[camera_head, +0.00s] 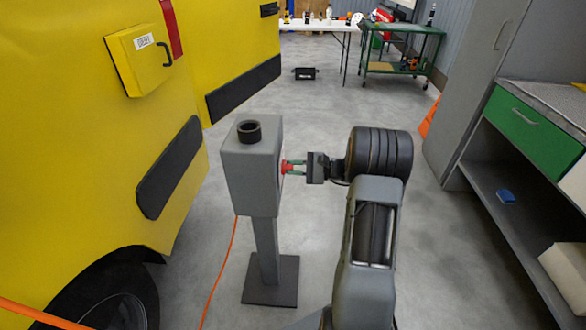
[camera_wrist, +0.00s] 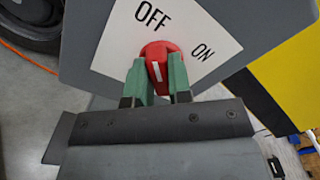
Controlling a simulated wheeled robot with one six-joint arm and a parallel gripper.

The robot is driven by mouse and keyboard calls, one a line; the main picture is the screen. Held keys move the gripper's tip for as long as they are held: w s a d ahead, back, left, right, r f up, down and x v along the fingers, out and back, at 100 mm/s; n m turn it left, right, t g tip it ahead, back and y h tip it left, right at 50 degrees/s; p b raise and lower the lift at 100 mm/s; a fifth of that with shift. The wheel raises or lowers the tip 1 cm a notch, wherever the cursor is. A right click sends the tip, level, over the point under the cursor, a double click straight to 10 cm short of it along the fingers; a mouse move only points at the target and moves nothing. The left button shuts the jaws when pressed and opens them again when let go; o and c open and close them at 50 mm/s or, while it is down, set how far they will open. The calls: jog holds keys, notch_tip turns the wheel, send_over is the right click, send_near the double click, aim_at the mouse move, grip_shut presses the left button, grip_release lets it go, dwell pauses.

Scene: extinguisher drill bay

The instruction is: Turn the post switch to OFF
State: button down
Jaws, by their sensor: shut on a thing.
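The post switch is a grey box (camera_head: 252,170) on a grey post, with a red knob (camera_head: 285,167) on its right side in the head view. In the wrist view the red knob (camera_wrist: 161,50) sits on a tilted white label (camera_wrist: 180,32) with OFF above it and ON to its right. A white line on the knob leans slightly up and left, roughly toward OFF. My gripper (camera_head: 291,167) has its green fingers on either side of the knob and is shut on it; the gripper also shows in the wrist view (camera_wrist: 158,82). The knob's lower part is partly hidden.
A yellow vehicle (camera_head: 85,190) stands close on the left. An orange cable (camera_head: 219,273) runs down by the post. A workbench (camera_head: 525,125) is at the right. A green cart (camera_head: 402,48) and white table (camera_head: 325,25) stand at the back. The floor behind the post is mostly clear.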

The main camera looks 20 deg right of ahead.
jog(key=c, duration=1)
grip_release()
jog(key=shift+c, duration=0.2)
jog(key=p+v, duration=0.1)
jog(key=v, duration=1.2)
jog(key=shift+s+d, duration=0.2)
jog(key=shift+d, duration=0.15)
